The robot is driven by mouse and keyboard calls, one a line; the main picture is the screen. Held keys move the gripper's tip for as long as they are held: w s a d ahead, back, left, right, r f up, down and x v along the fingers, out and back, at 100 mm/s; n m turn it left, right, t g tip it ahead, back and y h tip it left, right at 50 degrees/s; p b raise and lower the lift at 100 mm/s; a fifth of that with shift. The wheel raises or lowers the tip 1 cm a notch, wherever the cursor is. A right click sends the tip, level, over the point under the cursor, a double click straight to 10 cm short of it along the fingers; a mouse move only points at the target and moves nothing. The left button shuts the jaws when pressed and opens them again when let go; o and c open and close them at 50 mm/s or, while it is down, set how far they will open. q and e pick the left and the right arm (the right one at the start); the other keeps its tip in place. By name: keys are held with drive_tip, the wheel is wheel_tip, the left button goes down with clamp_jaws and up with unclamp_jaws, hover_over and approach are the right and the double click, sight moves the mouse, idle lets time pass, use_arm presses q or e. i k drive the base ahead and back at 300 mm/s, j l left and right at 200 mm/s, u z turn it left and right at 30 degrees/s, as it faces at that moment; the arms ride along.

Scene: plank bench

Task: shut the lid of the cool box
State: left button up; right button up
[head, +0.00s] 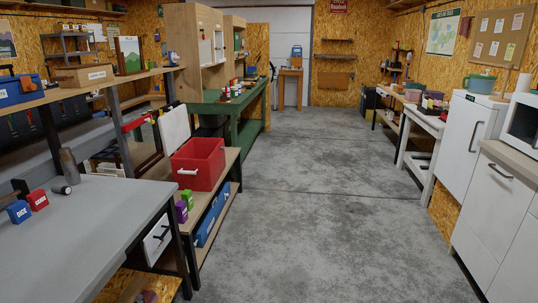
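The cool box is a red open-topped box (207,174) on a low plank bench, left of centre in the head view. Its white lid (174,129) stands up, tilted back, at the box's left side. A white handle (187,172) shows at the front of the box. The inside of the box looks red, and I cannot tell whether anything lies in it. Neither of my grippers is in view.
Green and purple boxes (181,211) stand on the bench before the cool box. The concrete floor (320,210) is clear to the right.

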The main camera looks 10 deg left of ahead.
sight(174, 126)
drive_tip(key=i, duration=2.1)
drive_tip(key=j+u, duration=0.05)
